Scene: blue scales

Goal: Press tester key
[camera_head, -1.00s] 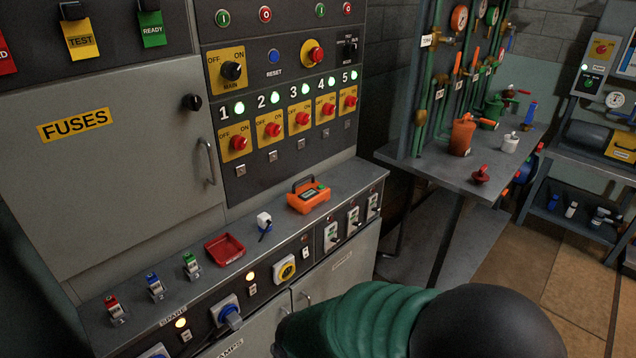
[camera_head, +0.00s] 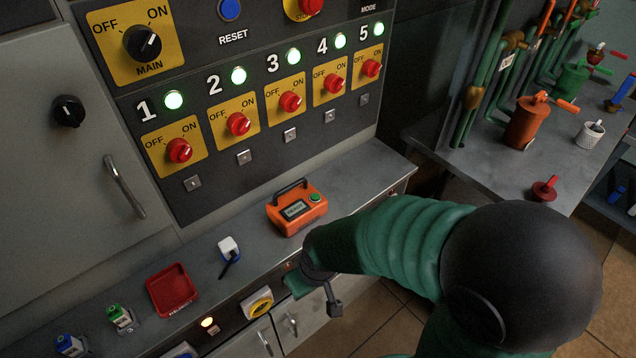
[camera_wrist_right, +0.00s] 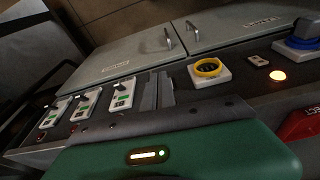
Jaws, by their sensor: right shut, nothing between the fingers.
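The orange tester (camera_head: 290,217) stands on the grey ledge of the panel cabinet, with a black handle, a small display and a round green key (camera_head: 315,198) on its top right. My right gripper (camera_head: 334,308) is just below and to the right of the tester, in front of the ledge's front face, apart from the key. In the right wrist view its two grey fingers (camera_wrist_right: 157,91) are together and empty. The tester does not show in the right wrist view. My left gripper is out of view.
A red tray (camera_head: 172,291) and a small white-and-blue item (camera_head: 229,247) sit left of the tester. Red knobs and lit green lamps line the panel above. A yellow rotary switch (camera_head: 258,303) is on the ledge's front face. The ledge right of the tester is clear.

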